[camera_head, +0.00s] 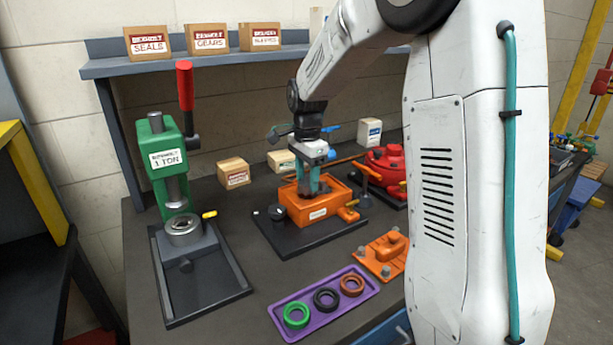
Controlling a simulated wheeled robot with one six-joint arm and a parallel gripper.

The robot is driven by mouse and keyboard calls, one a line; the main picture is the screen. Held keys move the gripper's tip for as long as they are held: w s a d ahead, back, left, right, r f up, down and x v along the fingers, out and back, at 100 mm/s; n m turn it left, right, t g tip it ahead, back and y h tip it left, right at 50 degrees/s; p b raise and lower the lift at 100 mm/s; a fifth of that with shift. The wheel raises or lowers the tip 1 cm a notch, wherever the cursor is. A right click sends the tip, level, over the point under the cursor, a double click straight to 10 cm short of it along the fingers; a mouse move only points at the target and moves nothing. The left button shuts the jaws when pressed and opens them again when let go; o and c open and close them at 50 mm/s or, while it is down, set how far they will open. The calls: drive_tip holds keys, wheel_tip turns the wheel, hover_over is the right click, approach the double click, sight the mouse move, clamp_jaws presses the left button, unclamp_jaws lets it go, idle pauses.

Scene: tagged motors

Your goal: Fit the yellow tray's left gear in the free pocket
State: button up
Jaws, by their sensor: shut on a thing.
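My gripper (309,183) points down into the open top of an orange housing (318,210) on a black base plate. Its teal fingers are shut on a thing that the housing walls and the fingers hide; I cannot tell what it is. The housing's pockets are also hidden from this view. I see no yellow tray and no clear gear. A purple tray (309,333) at the front of the bench holds a green ring (287,315), a black ring (317,304) and a brown ring (343,289).
A green press (167,160) with a red handle stands at left. An orange fixture (370,262) sits right of the purple tray. A red round casing (388,163) is behind right. Small boxes stand at the back and on the shelf (170,66). Bench between press and housing is clear.

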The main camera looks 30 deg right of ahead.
drive_tip(key=shift+f, duration=1.35)
idle(2.6)
drive_tip(key=shift+r, duration=0.2)
idle(0.4)
drive_tip(key=o, duration=1.3)
drive_tip(key=shift+c, duration=0.2)
drive_tip(key=shift+r, duration=3)
wheel_tip(320, 180, up, 8)
